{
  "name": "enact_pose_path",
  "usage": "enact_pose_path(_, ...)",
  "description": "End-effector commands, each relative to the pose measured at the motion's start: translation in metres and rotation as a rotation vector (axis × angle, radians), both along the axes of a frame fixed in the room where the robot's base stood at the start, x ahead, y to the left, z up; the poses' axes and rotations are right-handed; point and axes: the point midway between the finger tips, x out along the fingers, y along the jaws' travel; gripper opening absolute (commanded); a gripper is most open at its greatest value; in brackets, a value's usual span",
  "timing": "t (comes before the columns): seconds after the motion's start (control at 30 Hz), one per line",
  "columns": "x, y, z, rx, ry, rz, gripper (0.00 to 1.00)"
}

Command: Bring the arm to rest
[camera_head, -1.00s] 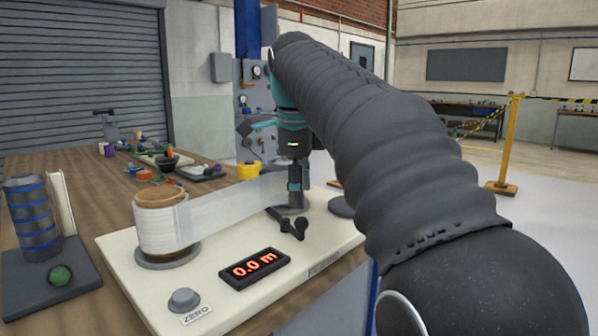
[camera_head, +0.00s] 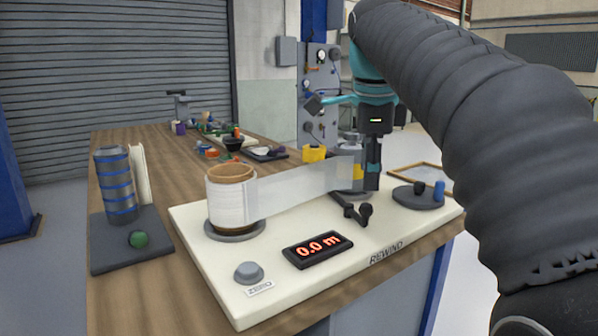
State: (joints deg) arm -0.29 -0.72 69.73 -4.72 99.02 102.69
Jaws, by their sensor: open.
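My gripper (camera_head: 373,172) hangs, fingers down, over the back right of the cream rewind board (camera_head: 310,270). It is open and small in view; I see nothing between its fingers. Just left of it is the free end of a clear film (camera_head: 300,188), stretching from a cardboard-cored film roll (camera_head: 230,195) on the left. A grey metal post (camera_head: 351,146) stands behind the film end, partly hidden. I cannot tell whether the gripper touches either. My black-sleeved arm fills the right side.
A round grey disc (camera_head: 418,197) with pegs is at right. A blue-banded roll stack (camera_head: 117,188) stands left. Small coloured items (camera_head: 232,144) lie behind.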

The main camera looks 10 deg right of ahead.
Motion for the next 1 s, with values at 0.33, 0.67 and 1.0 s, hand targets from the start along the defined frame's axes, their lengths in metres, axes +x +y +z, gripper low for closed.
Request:
enact_pose_path(0.33, -0.070, 0.006, -0.077, -0.152, -0.059, 0.680, 0.55)
enact_pose_path(0.67, -0.139, 0.012, -0.179, -0.363, -0.113, 1.283, 0.55)
enact_pose_path(1.0, -0.187, 0.016, -0.261, -0.548, -0.130, 1.678, 0.55)
